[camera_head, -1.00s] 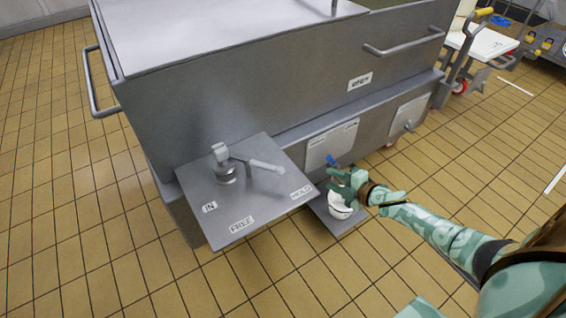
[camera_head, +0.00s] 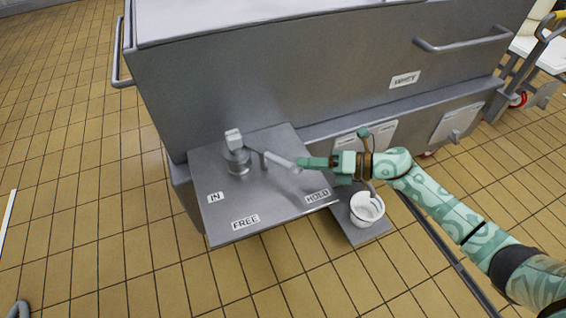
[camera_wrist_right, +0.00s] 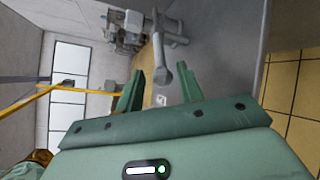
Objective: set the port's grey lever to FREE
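The port's grey lever (camera_head: 280,160) stands on a post on a flat metal plate (camera_head: 265,205). Its arm points right, roughly toward the HOLD label (camera_head: 317,196). The FREE label (camera_head: 245,222) is at the plate's front edge and the IN label (camera_head: 215,197) at its left. My right gripper (camera_head: 302,163) is at the lever's free end, above the plate's right side. In the wrist view the right gripper (camera_wrist_right: 161,88) is open, with the lever's end (camera_wrist_right: 186,75) near the right finger. I cannot tell whether they touch. My left gripper is not in view.
A large steel vat (camera_head: 290,80) rises behind the plate. A white cup (camera_head: 366,208) stands on a lower small shelf (camera_head: 362,236) below my right forearm. A white cart (camera_head: 540,52) is at the far right. The tiled floor in front is mostly clear.

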